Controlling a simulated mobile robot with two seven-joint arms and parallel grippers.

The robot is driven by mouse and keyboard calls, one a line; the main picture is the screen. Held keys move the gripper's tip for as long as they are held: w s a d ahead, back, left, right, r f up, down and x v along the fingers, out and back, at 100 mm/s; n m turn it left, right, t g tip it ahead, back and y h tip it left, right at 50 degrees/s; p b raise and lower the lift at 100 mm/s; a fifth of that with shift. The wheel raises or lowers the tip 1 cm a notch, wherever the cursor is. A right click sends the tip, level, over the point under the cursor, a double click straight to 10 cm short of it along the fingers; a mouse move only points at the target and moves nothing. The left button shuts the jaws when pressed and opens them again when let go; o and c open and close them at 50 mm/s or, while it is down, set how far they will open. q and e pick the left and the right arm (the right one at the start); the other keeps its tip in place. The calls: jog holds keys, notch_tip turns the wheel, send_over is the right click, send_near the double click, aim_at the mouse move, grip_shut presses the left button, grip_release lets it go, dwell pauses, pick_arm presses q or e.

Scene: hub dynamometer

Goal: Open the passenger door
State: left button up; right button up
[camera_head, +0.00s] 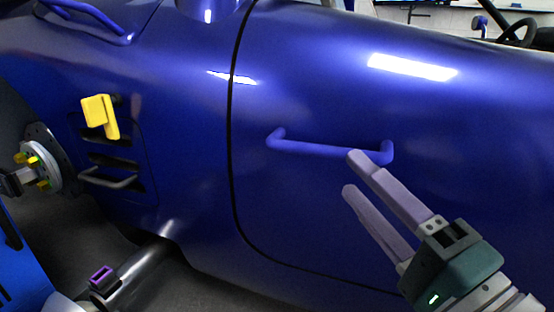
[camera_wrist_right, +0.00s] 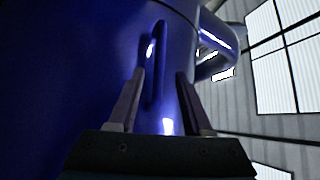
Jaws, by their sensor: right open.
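The passenger door (camera_head: 290,205) is a glossy blue panel right of a thin dark seam; it looks flush with the body. Its handle (camera_head: 320,149) is a blue bar standing out from the panel, bent in at both ends. My right gripper (camera_head: 351,173) is open at the handle's right part, with the upper fingertip overlapping the bar and the lower one below it. In the right wrist view, the handle (camera_wrist_right: 159,62) runs between the two spread fingers of my right gripper (camera_wrist_right: 160,73). I cannot tell whether either finger touches it. My left gripper is out of view.
A yellow part (camera_head: 99,113) sits on the body by the vents at left. A wheel hub (camera_head: 40,166) with yellow nuts is further left. A steering wheel (camera_head: 519,33) shows at top right.

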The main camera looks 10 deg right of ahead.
aim_at(335, 157)
jog(key=b+x, duration=0.1)
jog(key=x, duration=0.5)
jog(key=shift+f+b, duration=0.15)
jog(key=shift+b, duration=0.25)
jog(key=shift+w, duration=0.35)
jog(key=shift+c, duration=0.4)
grip_shut()
